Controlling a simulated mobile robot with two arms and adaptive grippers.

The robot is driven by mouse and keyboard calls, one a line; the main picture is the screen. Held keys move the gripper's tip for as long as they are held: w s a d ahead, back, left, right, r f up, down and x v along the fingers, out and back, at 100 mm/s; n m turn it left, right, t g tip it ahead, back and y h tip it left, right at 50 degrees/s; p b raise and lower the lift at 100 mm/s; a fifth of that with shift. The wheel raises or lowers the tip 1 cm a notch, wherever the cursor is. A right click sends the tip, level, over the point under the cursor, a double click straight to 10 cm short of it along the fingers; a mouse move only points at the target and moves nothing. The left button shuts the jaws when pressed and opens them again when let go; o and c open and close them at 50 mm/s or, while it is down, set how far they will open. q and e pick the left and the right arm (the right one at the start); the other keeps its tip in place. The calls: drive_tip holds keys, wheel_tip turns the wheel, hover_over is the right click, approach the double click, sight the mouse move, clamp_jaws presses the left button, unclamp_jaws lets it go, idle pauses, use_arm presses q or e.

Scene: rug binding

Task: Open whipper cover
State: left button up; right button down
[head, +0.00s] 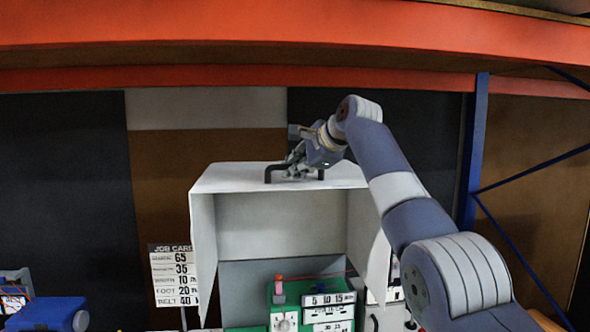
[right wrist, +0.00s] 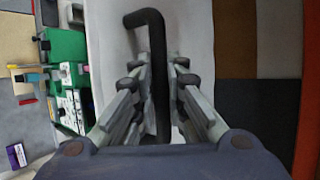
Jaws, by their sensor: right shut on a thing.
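The white whipper cover (head: 203,185) is a box-like hood with its front side open towards me in the head view. A black bar handle (head: 268,175) stands on its top. My right gripper (head: 297,166) is at the top of the cover, shut on this handle. In the right wrist view the handle (right wrist: 150,20) runs between both fingers, with the white cover surface (right wrist: 112,40) behind it. Part of the handle is hidden by the fingers. My left gripper is not in view.
A green machine (head: 284,318) with a red-topped part and labelled panels stands below and inside the cover's opening. A job card (head: 172,275) stands left of the cover. An orange beam (head: 300,30) crosses above, and a blue post (head: 473,150) stands at the right.

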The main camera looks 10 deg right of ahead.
drive_tip(key=shift+r, duration=0.1)
drive_tip(key=c, duration=1.9)
unclamp_jaws()
drive_tip(key=shift+w, duration=0.1)
drive_tip(key=shift+d, duration=0.1)
drive_tip(key=v, duration=1.2)
